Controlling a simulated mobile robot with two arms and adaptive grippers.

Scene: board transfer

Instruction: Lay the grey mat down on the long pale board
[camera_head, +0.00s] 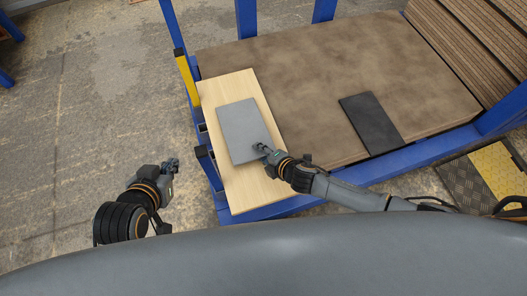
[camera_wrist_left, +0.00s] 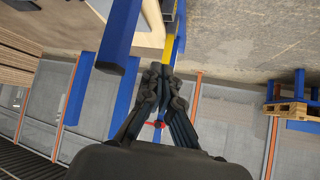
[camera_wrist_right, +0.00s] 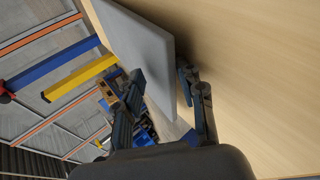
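The grey mat (camera_head: 242,130) is a flat rectangle over the middle of the long pale board (camera_head: 232,92). In the right wrist view the mat (camera_wrist_right: 145,45) shows nearly edge-on, with the board (camera_wrist_right: 260,70) behind it and a dark shadow between them. My right gripper (camera_head: 262,149) is at the mat's lower right edge, with one finger on each side of it. Its fingers (camera_wrist_right: 161,75) appear shut on the mat. My left gripper (camera_head: 174,163) is left of the board, away from it and empty. Its fingertips (camera_wrist_left: 160,70) are together.
The board lies along the left end of a brown-topped platform (camera_head: 320,75) with a blue frame (camera_head: 245,18). A dark flat panel (camera_head: 370,122) lies on the platform. A yellow post (camera_head: 187,80) stands at the board's upper left. Open concrete floor (camera_head: 90,90) is at left.

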